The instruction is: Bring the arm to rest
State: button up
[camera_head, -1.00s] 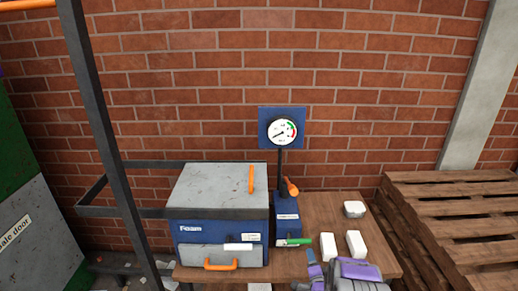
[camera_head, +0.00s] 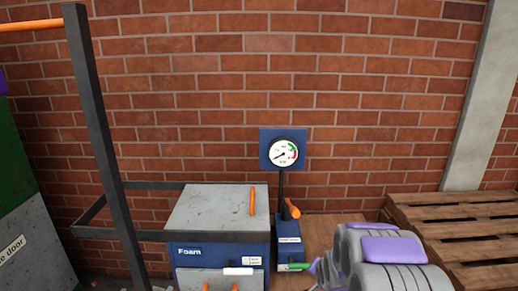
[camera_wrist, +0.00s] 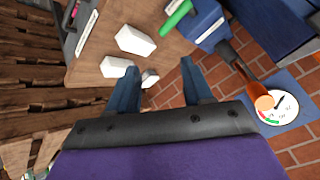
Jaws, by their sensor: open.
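My gripper (camera_wrist: 160,67) is open in the wrist view, its two blue fingers apart with nothing held between them. It is above the wooden table (camera_wrist: 95,45), with the small white blocks ahead of the left finger. In the head view my grey and purple arm fills the bottom right, in front of the table (camera_head: 318,231); the fingers there are mostly hidden.
A grey and blue Foam box (camera_head: 218,215) stands left of a blue gauge stand (camera_head: 288,252) with a dial (camera_head: 283,153). White blocks (camera_wrist: 135,40) lie on the table. Wooden pallets (camera_head: 450,212) are at right. A dark frame post (camera_head: 103,145) stands at left.

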jog(key=s+a+r+n+g, duration=0.2)
jog(key=s+r+g, duration=0.1)
jog(key=s, duration=1.2)
jog(key=s+a+r+n+g+b, duration=0.1)
jog(key=s+r, duration=0.5)
jog(key=s, duration=1)
jog(key=s+a+r+n+g+b, duration=0.1)
jog(key=s+a+r+n+g, duration=0.2)
jog(key=s, duration=1.2)
notch_tip(320, 180, up, 2)
jog(key=n+g, duration=0.1)
jog(key=g, duration=0.2)
jog(key=shift+s+a+n+y, duration=0.15)
jog(key=shift+s+n+y, duration=0.15)
jog(key=shift+n, duration=0.1)
jog(key=shift+w, duration=0.1)
jog(key=shift+c, duration=0.3)
